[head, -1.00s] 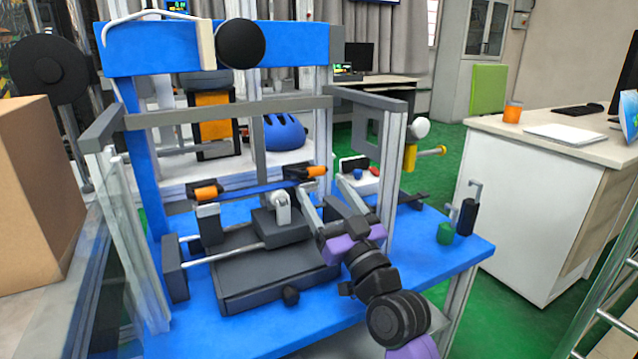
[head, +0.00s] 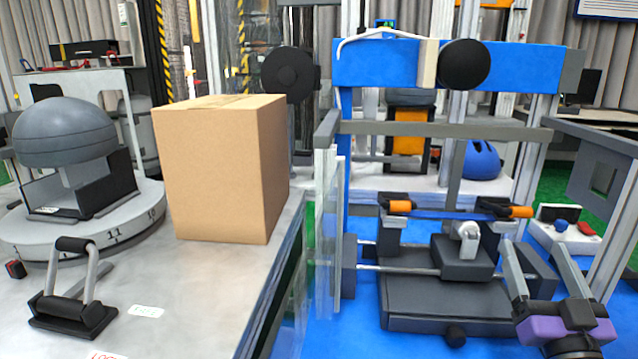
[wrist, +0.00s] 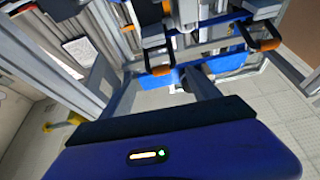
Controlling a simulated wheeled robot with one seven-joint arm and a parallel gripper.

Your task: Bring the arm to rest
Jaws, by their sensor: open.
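My gripper (head: 533,246) is at the lower right of the head view, in front of the drop tower's right side. Its two grey fingers point away from me and stand apart, with nothing seen between them. My purple wrist shows behind them at the picture's lower edge. The fingers are just right of the grey carriage block (head: 462,260) with its light clamp; whether they touch anything cannot be told. In the wrist view, my gripper's dark blue body fills the bottom, and the rig's orange-ended handles (wrist: 262,45) are at the top.
The blue tower frame (head: 390,65) with grey side bars surrounds the work area. A clear shield (head: 328,225) stands on its left. A cardboard box (head: 215,170), a grey dome on a round stand (head: 65,135) and a black-based handle (head: 72,310) are on the left bench.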

